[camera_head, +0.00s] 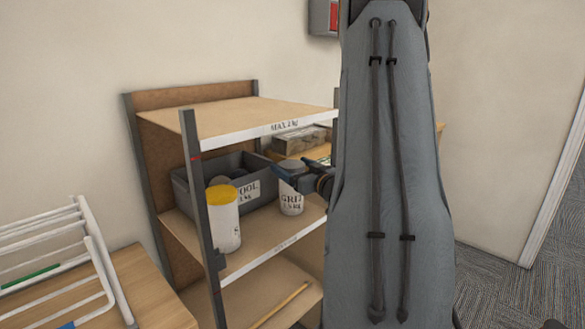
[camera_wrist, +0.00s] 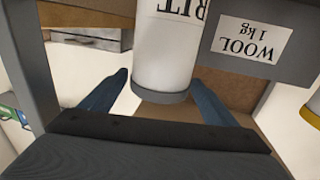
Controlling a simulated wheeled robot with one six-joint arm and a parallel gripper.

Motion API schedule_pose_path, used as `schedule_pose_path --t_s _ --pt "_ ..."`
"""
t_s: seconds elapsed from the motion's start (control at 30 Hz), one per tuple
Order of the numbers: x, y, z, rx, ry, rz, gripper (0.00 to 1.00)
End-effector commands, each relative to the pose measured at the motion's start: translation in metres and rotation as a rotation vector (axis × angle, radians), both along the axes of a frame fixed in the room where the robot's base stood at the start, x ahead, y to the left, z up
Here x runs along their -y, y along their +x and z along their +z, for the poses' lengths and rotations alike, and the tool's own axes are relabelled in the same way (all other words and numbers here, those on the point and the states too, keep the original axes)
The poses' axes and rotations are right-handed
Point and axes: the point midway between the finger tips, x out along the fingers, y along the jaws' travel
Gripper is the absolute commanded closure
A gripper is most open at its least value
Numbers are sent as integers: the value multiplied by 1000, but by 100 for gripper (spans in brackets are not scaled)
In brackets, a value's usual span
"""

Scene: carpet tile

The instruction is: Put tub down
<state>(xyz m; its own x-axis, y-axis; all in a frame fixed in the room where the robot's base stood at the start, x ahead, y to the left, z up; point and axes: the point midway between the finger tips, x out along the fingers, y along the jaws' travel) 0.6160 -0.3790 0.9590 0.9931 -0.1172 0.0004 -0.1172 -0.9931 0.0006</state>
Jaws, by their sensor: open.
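A white tub marked GRIT (camera_head: 291,200) stands upright on the middle shelf board, near its right end. My gripper (camera_head: 288,172) reaches in from the right at the tub's upper part. In the wrist view, which is upside down, the tub (camera_wrist: 165,50) is between the two blue fingers of my gripper (camera_wrist: 160,80). The fingers are open, one on each side, with little gap to the tub; whether either touches it I cannot tell. Part of the tub's top is hidden behind my gripper.
A white tub with a yellow lid (camera_head: 224,220) stands left, by the shelf post (camera_head: 195,185). The upper board (camera_head: 250,115) is overhead. A white rack (camera_head: 60,250) sits on a wooden table at left.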

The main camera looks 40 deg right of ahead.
Motion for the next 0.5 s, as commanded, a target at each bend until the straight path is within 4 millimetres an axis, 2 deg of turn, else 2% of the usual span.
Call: schedule_pose_path --t_s 0.5 --pt "-10 -95 -1 -1 1 -5 19"
